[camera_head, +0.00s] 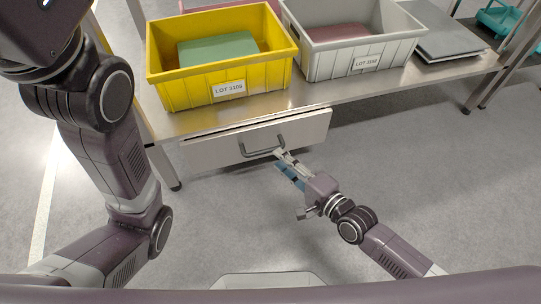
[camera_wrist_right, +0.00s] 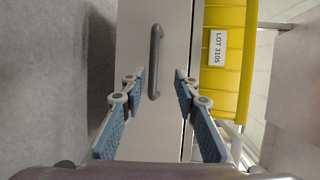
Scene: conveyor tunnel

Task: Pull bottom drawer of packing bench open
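The packing bench (camera_head: 400,84) has one pale drawer front (camera_head: 215,152) visible under its top, with a dark grey bar handle (camera_head: 247,152). Whether a gap stands open behind this front I cannot tell. My right gripper (camera_head: 281,160) is at the right end of the handle. In the right wrist view the drawer front (camera_wrist_right: 138,20) and handle (camera_wrist_right: 156,55) lie ahead, and my gripper's (camera_wrist_right: 160,75) blue-padded fingers are apart, one on each side of the handle, with nothing clamped. My left arm rises at the left; its gripper fingers are out of frame.
A yellow bin (camera_head: 190,95) labelled LOT 3105, with a green item inside, stands on the bench above the drawer. A grey bin (camera_head: 322,68) and a flat grey stack (camera_head: 443,42) stand to its right. A bench leg (camera_head: 172,178) stands at left. The floor (camera_head: 240,225) in front is clear.

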